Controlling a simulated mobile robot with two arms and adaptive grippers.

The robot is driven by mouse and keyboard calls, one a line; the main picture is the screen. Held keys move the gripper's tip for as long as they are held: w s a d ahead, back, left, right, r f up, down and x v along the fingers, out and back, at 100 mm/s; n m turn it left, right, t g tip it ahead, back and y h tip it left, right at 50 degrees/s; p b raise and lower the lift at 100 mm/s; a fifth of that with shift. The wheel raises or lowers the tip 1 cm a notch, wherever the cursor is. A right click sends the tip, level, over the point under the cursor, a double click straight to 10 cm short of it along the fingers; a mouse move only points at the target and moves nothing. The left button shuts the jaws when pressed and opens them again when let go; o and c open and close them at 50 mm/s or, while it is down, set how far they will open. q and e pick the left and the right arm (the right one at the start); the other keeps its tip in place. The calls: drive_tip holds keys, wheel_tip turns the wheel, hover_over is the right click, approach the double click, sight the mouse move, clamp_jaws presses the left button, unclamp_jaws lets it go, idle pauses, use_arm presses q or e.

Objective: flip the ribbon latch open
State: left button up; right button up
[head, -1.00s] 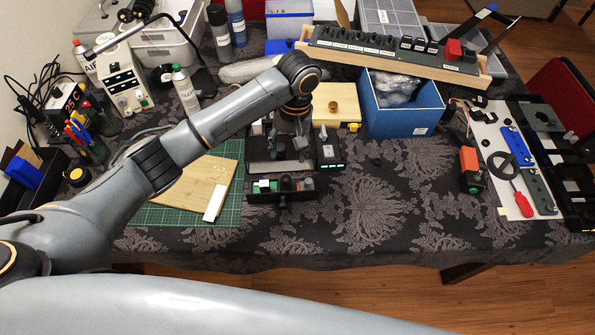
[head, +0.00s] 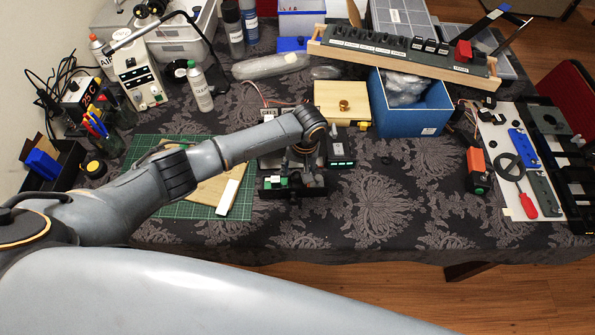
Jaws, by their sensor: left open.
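A small dark panel unit (head: 341,150) with green-lit buttons stands near the middle of the table in the head view. The ribbon latch is too small or too covered to make out. My left arm reaches in from the left, and its wrist is over the unit. My left gripper (head: 304,162) points down at the unit, open, mostly hidden under the wrist. Whether it touches anything cannot be told. My right gripper is not in view.
A green cutting mat (head: 150,152) with a wooden board lies left of the unit. A wooden box (head: 330,92) and a blue bin (head: 410,118) stand behind it. A white bottle (head: 201,90) stands behind the arm. The patterned cloth right of the unit is mostly clear.

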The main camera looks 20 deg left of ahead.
use_arm(q)
drive_tip(key=shift+a+f, duration=0.1)
drive_tip(key=shift+f, duration=0.4)
clamp_jaws()
drive_tip(key=shift+w+a+g, duration=0.1)
drive_tip(key=shift+w+g, duration=0.2)
drive_tip(key=shift+g, duration=0.2)
drive_tip(key=shift+w+f+g+h+b, duration=0.1)
drive_tip(key=shift+w+g+h+b, duration=0.15)
drive_tip(key=shift+b, duration=0.3)
drive_tip(key=g+b, duration=0.1)
drive_tip(key=b, duration=0.1)
drive_tip(key=w+g+h+b, duration=0.1)
drive_tip(key=b, duration=0.1)
drive_tip(key=shift+a+f+g, duration=0.2)
drive_tip(key=shift+a+g, duration=0.05)
drive_tip(key=shift+r+g+b, duration=0.2)
drive_tip(key=shift+g+b, duration=0.1)
drive_tip(key=shift+b, duration=0.4)
drive_tip(key=shift+r, duration=0.15)
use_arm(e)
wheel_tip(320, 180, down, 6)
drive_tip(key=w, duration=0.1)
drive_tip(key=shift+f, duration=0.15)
